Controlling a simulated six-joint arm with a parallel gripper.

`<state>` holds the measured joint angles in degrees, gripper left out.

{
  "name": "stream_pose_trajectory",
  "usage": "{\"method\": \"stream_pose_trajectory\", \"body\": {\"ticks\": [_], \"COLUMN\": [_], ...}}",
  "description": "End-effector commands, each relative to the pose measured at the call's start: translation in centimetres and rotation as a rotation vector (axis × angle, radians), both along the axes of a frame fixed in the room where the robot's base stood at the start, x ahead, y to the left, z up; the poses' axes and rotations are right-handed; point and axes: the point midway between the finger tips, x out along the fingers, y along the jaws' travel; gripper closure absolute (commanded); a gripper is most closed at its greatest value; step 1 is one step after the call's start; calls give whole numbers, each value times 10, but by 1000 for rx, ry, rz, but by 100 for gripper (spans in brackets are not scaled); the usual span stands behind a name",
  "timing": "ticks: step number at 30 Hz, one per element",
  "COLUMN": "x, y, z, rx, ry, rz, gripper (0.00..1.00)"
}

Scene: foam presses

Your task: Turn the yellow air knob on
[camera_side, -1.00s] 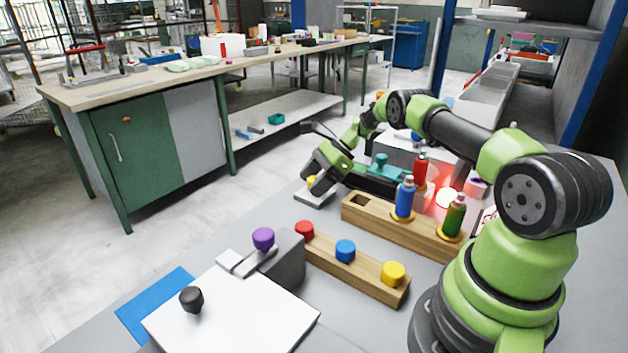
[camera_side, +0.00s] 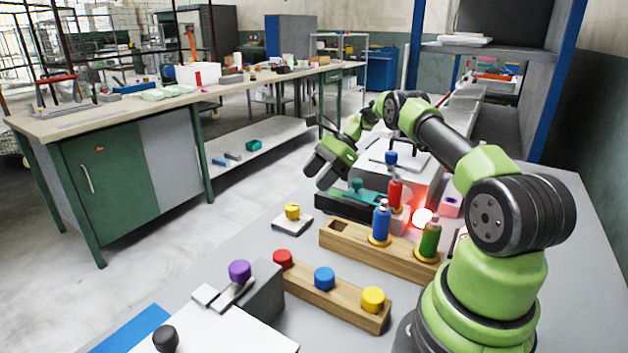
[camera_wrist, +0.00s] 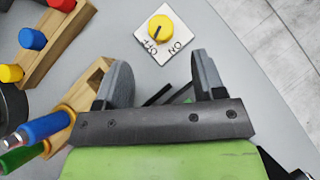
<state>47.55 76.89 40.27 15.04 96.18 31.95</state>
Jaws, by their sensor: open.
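The yellow air knob (camera_side: 292,211) sits on a small white plate (camera_side: 292,224) on the grey table. In the wrist view the knob (camera_wrist: 161,27) has a dark pointer line slanting down-left, toward the upside-down OFF lettering. ON is printed at the plate's right corner. My gripper (camera_side: 319,171) is above and behind the knob, apart from it. In the wrist view its two grey fingers (camera_wrist: 163,72) are spread, with nothing between them, and the knob lies beyond the fingertips.
A wooden block with red, blue and yellow caps (camera_side: 331,295) stands in front of the knob. A wooden rack (camera_side: 345,242) with blue and green bottles is to its right. A black and teal fixture (camera_side: 358,196) stands behind.

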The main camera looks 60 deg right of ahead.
Motion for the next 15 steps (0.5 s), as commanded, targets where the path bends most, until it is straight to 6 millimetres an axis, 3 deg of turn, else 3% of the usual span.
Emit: {"method": "stream_pose_trajectory", "body": {"ticks": [8,15], "x": [1,-5], "y": [3,13], "z": [2,4], "rx": [9,17], "ry": [-15,-36], "rz": [-39,-242], "gripper": [37,37]}}
